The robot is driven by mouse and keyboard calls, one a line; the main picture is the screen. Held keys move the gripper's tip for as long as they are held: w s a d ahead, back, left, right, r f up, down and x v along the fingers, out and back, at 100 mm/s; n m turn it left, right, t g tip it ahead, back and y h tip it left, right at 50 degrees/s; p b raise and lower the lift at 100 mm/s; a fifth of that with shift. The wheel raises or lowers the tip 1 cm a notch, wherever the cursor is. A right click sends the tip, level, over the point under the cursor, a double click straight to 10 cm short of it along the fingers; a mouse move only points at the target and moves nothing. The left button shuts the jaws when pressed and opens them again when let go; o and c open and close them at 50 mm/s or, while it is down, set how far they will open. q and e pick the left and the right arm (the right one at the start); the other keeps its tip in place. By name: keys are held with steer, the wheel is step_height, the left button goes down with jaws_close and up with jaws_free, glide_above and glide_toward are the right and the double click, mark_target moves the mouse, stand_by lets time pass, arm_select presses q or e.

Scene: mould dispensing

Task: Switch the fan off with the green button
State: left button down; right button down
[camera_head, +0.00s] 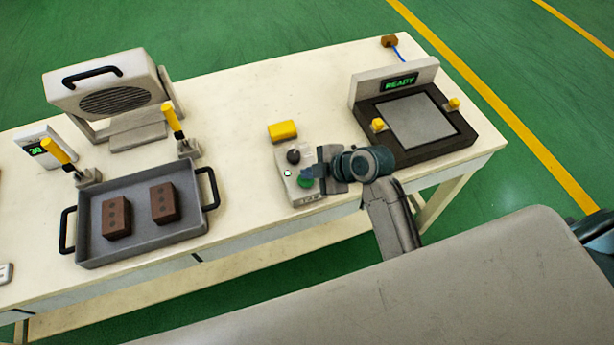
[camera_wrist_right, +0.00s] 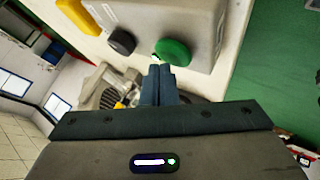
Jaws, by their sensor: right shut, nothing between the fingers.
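The control box (camera_head: 307,199) stands near the table's front edge. Its green button (camera_head: 306,183) is partly hidden by my right gripper in the head view, and shows clearly in the wrist view (camera_wrist_right: 175,52). My right gripper (camera_head: 319,172) is shut and empty. In the wrist view its fingertips (camera_wrist_right: 160,68) are close to the green button, by its lower left edge; I cannot tell whether they touch it. The fan (camera_head: 113,94), a grey box with a round grille and black handle, stands at the back left. I cannot tell whether it is turning. My left gripper is not in view.
A black knob (camera_head: 293,156) is on the control box, with a yellow block (camera_head: 282,130) behind it. A grey tray (camera_head: 90,232) with two brown blocks is at left. A dark press plate (camera_head: 440,150) with a READY display (camera_head: 400,83) is at right.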

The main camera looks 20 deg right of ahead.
steer(key=shift+f, duration=0.15)
stand_by(0.3)
steer(key=shift+f, duration=0.3)
steer(key=shift+r+p, duration=0.4)
steer(key=shift+r, duration=0.15)
step_height(320, 180, up, 6)
steer(key=p, duration=0.5)
stand_by(0.3)
